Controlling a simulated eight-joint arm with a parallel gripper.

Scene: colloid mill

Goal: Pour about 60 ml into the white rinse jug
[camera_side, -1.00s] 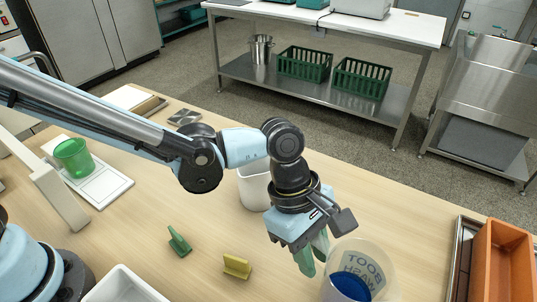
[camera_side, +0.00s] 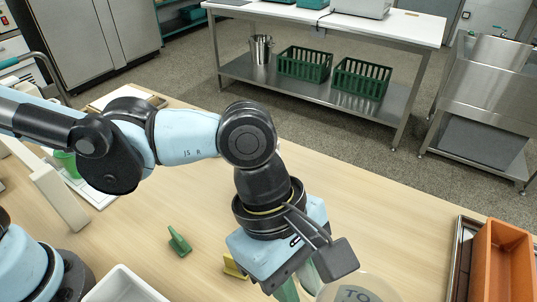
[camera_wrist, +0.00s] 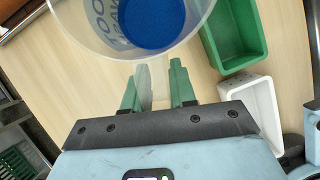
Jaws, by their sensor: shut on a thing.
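My gripper (camera_side: 298,284) is low at the bottom of the side view, and its green fingers (camera_wrist: 160,88) also show in the wrist view. It is shut on a clear container marked with blue lettering (camera_side: 352,289), of which only the upper part shows in the side view. In the wrist view the clear container (camera_wrist: 90,45) is just beyond the fingertips, with blue liquid (camera_wrist: 153,22) inside. The exact finger contact is hard to see. No white jug can be made out in the side view now; my arm covers its earlier place.
A white bin (camera_side: 122,286) is at the front; the wrist view shows a green bin (camera_wrist: 236,62) and a white bin (camera_wrist: 266,110). An orange tray (camera_side: 503,262) stands at right.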

